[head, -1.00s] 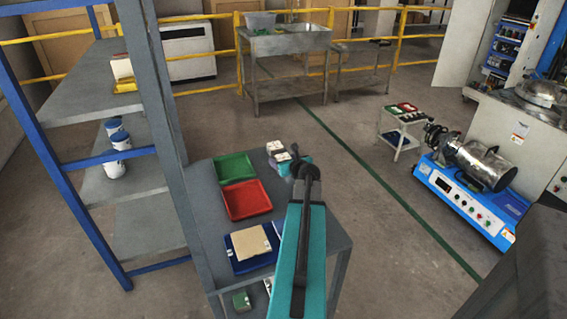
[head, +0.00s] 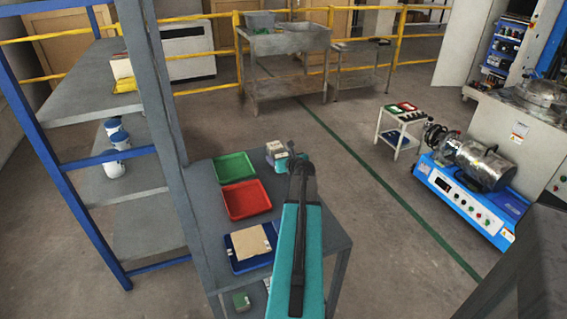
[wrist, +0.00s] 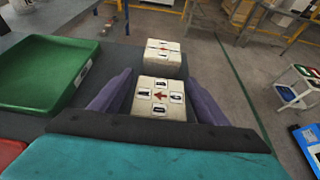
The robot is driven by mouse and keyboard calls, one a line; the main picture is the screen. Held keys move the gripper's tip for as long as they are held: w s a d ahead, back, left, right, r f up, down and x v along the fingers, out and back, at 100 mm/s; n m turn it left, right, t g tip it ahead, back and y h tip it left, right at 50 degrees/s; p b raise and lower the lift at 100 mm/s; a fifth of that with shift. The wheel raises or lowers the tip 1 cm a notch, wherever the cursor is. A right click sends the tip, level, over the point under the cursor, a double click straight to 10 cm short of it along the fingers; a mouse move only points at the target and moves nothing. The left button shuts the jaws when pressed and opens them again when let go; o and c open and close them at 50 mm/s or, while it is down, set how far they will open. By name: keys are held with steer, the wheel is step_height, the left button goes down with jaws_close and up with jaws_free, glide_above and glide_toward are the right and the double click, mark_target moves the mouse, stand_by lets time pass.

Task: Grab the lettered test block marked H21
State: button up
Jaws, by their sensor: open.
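Two pale blocks with dark printed labels and a red mark on top stand on the grey table in the wrist view. The nearer block (wrist: 160,97) sits between the purple fingers of my gripper (wrist: 160,92), which are open on either side of it. The farther block (wrist: 164,58) stands just beyond, clear of the fingers. The lettering is too small to read, so I cannot tell which is H21. In the head view a pale block (head: 274,148) shows at the table's far end, and my gripper (head: 283,160) is beside it, partly hidden by my arm.
A green tray (head: 234,166) and a red tray (head: 247,199) lie left of my arm on the grey table (head: 205,215). A blue tray (head: 236,266) holding a tan board (head: 250,241) is nearer. A blue-framed shelf stands at left. The table's right edge is close to my gripper.

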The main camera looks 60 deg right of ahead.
steer(key=shift+c, duration=0.5)
steer(key=c, duration=1.3)
steer(key=shift+r, duration=0.1)
steer(key=shift+r+p, duration=0.6)
steer(key=shift+r, duration=4.35)
